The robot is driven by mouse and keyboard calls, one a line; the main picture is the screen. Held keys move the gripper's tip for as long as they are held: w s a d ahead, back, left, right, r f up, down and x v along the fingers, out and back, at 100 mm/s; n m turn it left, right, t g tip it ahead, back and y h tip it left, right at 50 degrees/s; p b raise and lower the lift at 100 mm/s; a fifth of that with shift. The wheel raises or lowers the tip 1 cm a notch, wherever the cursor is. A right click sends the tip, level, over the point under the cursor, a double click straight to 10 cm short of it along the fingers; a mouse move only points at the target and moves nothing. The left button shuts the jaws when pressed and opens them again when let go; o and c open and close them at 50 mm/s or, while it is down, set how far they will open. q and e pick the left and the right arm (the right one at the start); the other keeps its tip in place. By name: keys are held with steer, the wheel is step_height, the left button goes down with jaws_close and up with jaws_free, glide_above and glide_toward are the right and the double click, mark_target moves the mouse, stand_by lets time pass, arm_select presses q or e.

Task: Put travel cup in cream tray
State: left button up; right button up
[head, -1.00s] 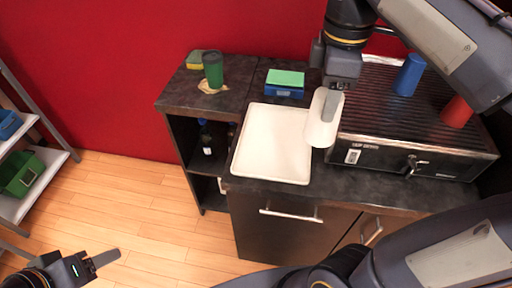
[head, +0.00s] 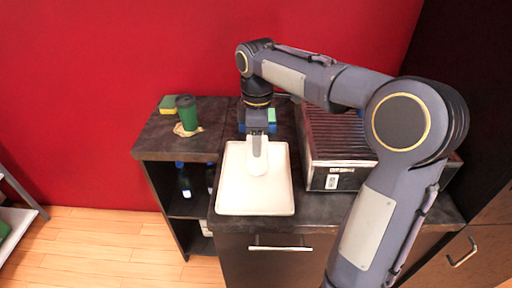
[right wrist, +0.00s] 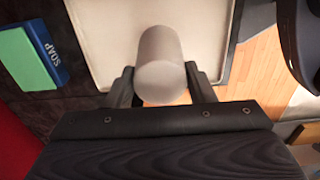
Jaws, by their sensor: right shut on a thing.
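The travel cup (head: 258,168) is a plain pale cylinder. My right gripper (head: 257,143) is shut on it above the cream tray (head: 240,198). In the right wrist view the cup (right wrist: 161,65) sits between the two fingers, with the tray (right wrist: 98,30) behind it. The tray is shallow, rectangular and otherwise empty. I cannot tell whether the cup's base touches the tray floor. My left gripper is out of view.
A blue box with a green top, marked SOAP (right wrist: 38,55), lies just behind the tray. A green lidded tumbler (head: 187,112) and a sponge (head: 171,104) stand at the left. The dark ribbed machine (head: 333,135) borders the tray's right side.

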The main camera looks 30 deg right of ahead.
steer(key=shift+w+d+f, duration=0.1)
steer(key=shift+w+f, duration=0.35)
steer(key=shift+f, duration=0.1)
step_height(320, 180, down, 3)
steer(key=shift+w+r, duration=0.15)
steer(key=shift+r, duration=0.05)
steer(key=shift+f, duration=0.4)
steer(key=shift+f, duration=0.2)
steer(key=o, duration=1.3)
steer(key=shift+o, duration=0.2)
